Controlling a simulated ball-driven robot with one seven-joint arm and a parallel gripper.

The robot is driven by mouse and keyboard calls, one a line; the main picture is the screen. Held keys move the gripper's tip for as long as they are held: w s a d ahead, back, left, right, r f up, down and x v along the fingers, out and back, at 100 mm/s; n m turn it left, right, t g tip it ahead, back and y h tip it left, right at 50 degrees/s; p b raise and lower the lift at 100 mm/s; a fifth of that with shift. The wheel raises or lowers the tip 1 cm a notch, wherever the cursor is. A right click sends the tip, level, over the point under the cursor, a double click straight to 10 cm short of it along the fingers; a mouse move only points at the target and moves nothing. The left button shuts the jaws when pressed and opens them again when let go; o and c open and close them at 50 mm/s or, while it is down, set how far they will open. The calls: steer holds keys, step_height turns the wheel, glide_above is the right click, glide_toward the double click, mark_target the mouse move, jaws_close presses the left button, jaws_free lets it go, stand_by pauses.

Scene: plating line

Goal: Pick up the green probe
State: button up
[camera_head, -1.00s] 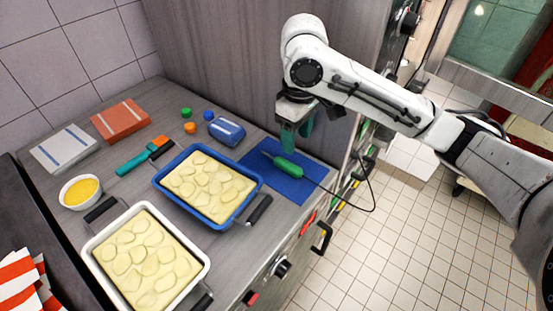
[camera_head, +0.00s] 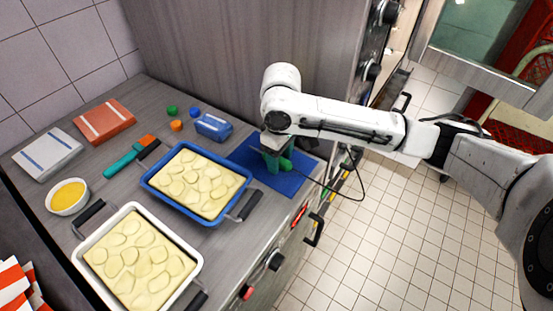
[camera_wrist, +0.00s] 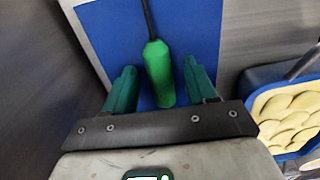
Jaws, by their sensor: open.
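The green probe (camera_wrist: 158,72) lies on a blue mat (camera_wrist: 100,25), with a thin dark shaft at one end and a black cable. In the head view the probe (camera_head: 286,164) is partly hidden by my gripper (camera_head: 273,160), and the mat (camera_head: 290,184) shows around it. In the wrist view my gripper (camera_wrist: 160,80) is open, with one green finger on each side of the probe's handle. Gaps of blue mat show between the fingers and the handle. Whether the fingertips touch the mat I cannot tell.
A blue dish (camera_head: 150,184) of sliced food stands left of the mat, its handle (camera_head: 246,207) near the mat. A wall stands behind the mat.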

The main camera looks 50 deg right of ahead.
jaws_close()
stand_by(0.5)
steer(key=shift+r, duration=0.1)
steer(key=shift+r, duration=0.45)
step_height(320, 180, up, 3)
steer(key=shift+s+a+f+b, duration=0.15)
steer(key=shift+f+b, duration=0.05)
steer(key=shift+b, duration=0.1)
steer(key=s+a+r+p, duration=0.7)
steer(key=s+r+p, duration=0.2)
steer(key=s+p, duration=0.1)
steer(key=shift+s+a+r, duration=0.25)
steer(key=shift+s+a, duration=0.1)
steer(key=shift+s, duration=0.15)
